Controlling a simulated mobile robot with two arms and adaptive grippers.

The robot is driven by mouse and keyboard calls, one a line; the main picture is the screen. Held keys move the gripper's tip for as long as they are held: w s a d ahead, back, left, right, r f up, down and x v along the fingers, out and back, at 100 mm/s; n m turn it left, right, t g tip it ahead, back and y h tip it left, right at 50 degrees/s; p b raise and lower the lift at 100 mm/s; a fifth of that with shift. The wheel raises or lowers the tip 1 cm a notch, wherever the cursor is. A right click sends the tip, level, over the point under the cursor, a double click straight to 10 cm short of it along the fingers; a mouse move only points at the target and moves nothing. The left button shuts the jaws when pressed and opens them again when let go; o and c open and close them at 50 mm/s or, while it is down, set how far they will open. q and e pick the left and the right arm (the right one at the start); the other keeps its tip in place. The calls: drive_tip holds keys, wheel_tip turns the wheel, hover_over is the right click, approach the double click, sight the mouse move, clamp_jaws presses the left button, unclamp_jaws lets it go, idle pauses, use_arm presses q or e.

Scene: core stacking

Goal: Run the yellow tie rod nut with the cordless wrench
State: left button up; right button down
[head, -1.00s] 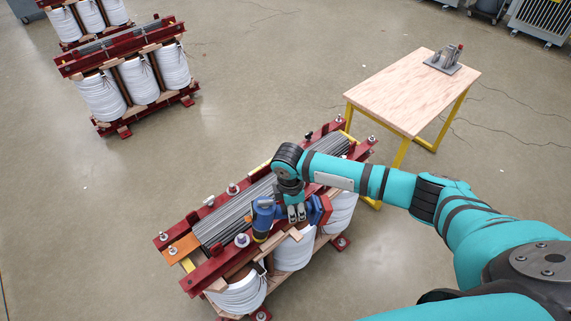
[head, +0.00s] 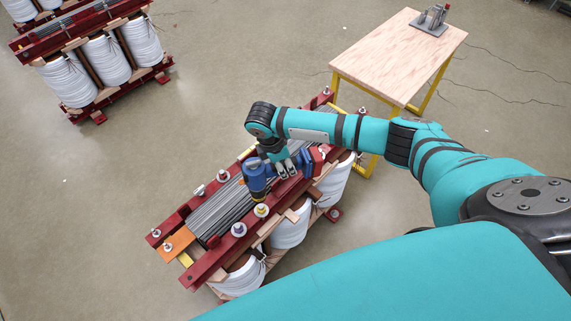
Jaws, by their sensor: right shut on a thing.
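The cordless wrench (head: 256,178) is blue, with a red part at its far right end. My right gripper (head: 287,170) is shut on it and holds it over the near red beam of the transformer core. The yellow tie rod nut (head: 261,210) stands on that beam, just below the wrench's nose. The nose looks close to the nut, but I cannot tell whether it touches or fits over it. My left gripper is not in view.
The core's red clamp beam (head: 212,262) carries other pale nuts, such as one at the left (head: 238,230). White coils (head: 289,228) hang below. A wooden-topped table (head: 400,55) with a grey fixture (head: 432,20) stands behind. Another core (head: 105,58) stands far left. Floor between is clear.

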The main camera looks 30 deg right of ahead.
drive_tip(key=shift+f+b, duration=0.45)
drive_tip(key=shift+f, duration=0.65)
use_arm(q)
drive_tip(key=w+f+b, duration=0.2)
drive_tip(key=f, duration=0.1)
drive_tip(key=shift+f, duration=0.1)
use_arm(e)
wheel_tip(320, 180, down, 3)
drive_tip(key=shift+f, duration=0.15)
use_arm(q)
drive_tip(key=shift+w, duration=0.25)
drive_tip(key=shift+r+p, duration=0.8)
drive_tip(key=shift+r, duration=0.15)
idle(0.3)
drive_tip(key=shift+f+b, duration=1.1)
use_arm(e)
drive_tip(key=shift+f, duration=1.9)
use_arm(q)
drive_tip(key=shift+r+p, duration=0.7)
use_arm(e)
drive_tip(key=shift+r, duration=0.1)
idle(0.9)
